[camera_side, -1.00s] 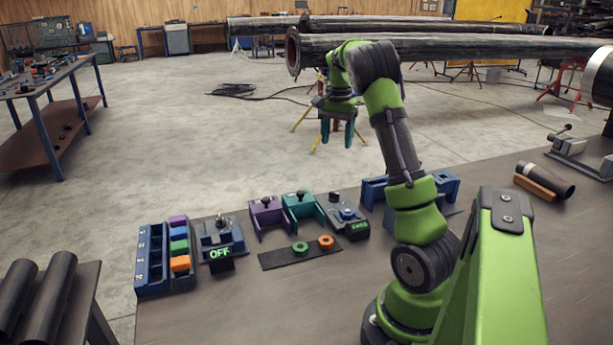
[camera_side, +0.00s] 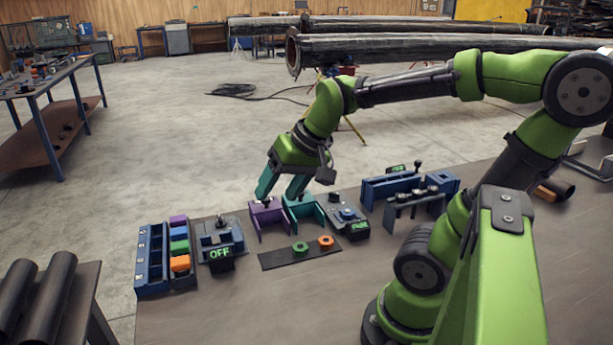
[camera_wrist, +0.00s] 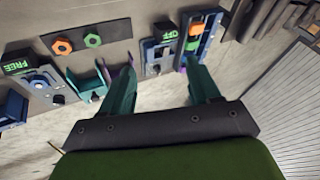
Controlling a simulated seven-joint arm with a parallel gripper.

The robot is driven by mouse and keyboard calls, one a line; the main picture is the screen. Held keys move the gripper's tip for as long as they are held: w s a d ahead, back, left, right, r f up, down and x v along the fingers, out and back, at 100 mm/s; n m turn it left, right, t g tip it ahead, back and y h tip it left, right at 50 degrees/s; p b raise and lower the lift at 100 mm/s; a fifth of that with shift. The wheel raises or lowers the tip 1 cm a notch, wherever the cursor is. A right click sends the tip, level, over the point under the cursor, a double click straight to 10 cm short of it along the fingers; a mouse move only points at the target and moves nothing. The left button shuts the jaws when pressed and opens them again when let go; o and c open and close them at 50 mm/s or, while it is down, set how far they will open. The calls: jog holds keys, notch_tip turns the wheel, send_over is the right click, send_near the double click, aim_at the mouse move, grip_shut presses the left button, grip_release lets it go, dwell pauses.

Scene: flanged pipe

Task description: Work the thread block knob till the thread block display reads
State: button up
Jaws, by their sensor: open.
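Nothing visible labels the thread block. A small grey-blue block (camera_side: 336,212) right of the teal bracket carries a dark knob, a blue round part (camera_side: 347,213) and a green-lettered display (camera_side: 359,226); in the wrist view that display (camera_wrist: 17,67) reads FREE. Another block (camera_side: 212,235) at left has a small upright knob (camera_side: 220,221) and a display (camera_side: 220,253) reading OFF. My gripper (camera_side: 278,197) is open and empty, its teal fingers pointing down near the purple bracket, left of the FREE block. In the wrist view the gripper (camera_wrist: 158,75) has its fingers wide apart.
A purple bracket (camera_side: 254,220) and a teal bracket (camera_side: 308,222) stand side by side with black knobs. A dark strip (camera_side: 280,258) holds a green nut (camera_side: 300,248) and an orange nut (camera_side: 326,242). Blue racks stand at left. The table front is clear.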

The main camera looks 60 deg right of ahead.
jog(key=s+a+r+n+t, duration=0.1)
jog(key=s+a+n, duration=0.2)
jog(key=a, duration=0.3)
jog(key=shift+s+a+r+t+y, duration=0.3)
jog(key=shift+s+y, duration=0.1)
jog(key=shift+s, duration=0.15)
dwell(0.8)
